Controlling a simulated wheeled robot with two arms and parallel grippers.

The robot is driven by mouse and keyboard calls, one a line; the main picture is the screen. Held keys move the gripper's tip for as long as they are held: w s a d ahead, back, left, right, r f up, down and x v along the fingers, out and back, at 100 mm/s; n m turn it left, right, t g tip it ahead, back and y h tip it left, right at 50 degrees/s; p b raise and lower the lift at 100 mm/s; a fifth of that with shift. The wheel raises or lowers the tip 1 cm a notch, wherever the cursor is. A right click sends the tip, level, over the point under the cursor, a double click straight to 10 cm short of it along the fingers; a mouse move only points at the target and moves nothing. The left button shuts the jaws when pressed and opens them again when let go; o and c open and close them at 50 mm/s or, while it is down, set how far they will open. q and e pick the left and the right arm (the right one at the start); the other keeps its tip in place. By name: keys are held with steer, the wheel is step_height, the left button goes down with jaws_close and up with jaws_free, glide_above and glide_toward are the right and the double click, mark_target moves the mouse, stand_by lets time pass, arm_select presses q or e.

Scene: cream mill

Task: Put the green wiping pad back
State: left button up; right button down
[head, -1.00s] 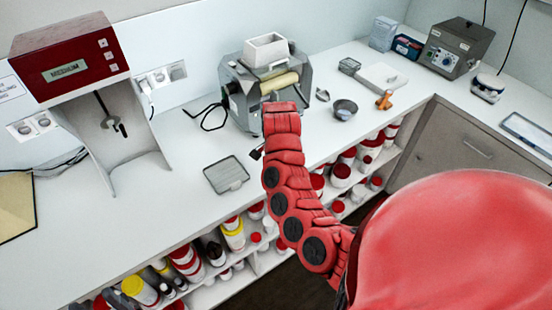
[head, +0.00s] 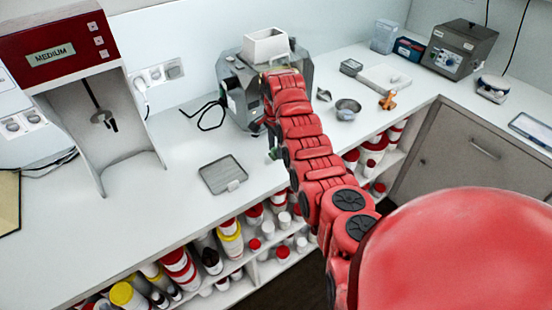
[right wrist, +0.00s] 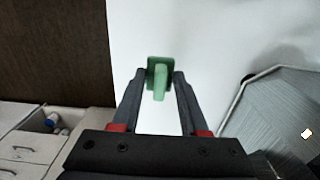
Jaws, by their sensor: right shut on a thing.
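The green wiping pad (right wrist: 158,77) is held between the fingertips of my right gripper (right wrist: 160,88) in the right wrist view, with the white counter behind it. In the head view my red right arm reaches over the counter's front edge, and a small bit of green (head: 274,153) shows beside its far end. The gripper itself is mostly hidden there by the arm. A flat grey tray (head: 214,176) with a small tab lies on the counter to the left of the gripper. It looks empty. My left gripper is not in view.
The grey mill with a white hopper (head: 265,46) stands right behind my right arm. A red and white machine marked MEDIUM (head: 52,56) stands at the left. A metal bowl (head: 347,108) lies to the right. The counter around the grey tray is clear.

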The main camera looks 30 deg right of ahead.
step_height(320, 180, down, 2)
steer(key=shift+f+p, duration=0.25)
steer(key=shift+p, duration=0.95)
steer(key=shift+f, duration=0.55)
steer(key=shift+f, duration=0.1)
steer(key=shift+c, duration=2.2)
jaws_free()
